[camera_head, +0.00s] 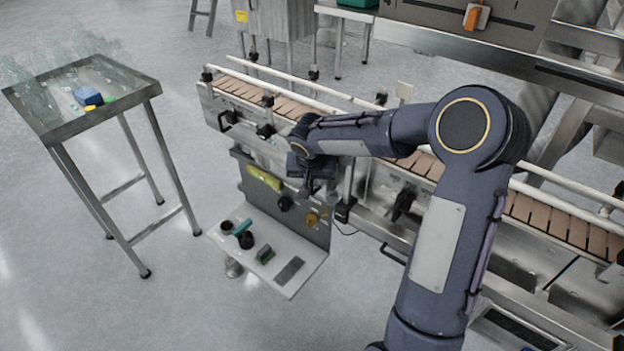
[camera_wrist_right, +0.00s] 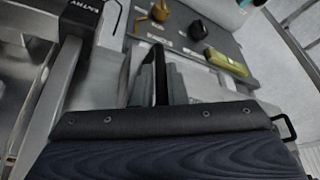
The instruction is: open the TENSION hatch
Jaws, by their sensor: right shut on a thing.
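My right gripper (camera_head: 316,186) reaches down at the front side of the conveyor, just above the upper right of a grey panel. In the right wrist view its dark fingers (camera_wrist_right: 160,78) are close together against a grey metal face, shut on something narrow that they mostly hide. Small lettering shows on the metal beside the fingers, partly covered by the gripper body. I cannot read the word TENSION anywhere, and the hatch outline is hidden behind my wrist, so I cannot tell how far it is open. My left gripper is not in view.
The grey panel (camera_head: 318,232) carries a yellow-green handle (camera_head: 264,178), a dark knob (camera_head: 285,203) and a yellow knob (camera_head: 311,219). Below it a shelf (camera_head: 287,287) juts out with small parts. A black box (camera_wrist_right: 84,20) is near the gripper. A metal table (camera_head: 60,130) stands left.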

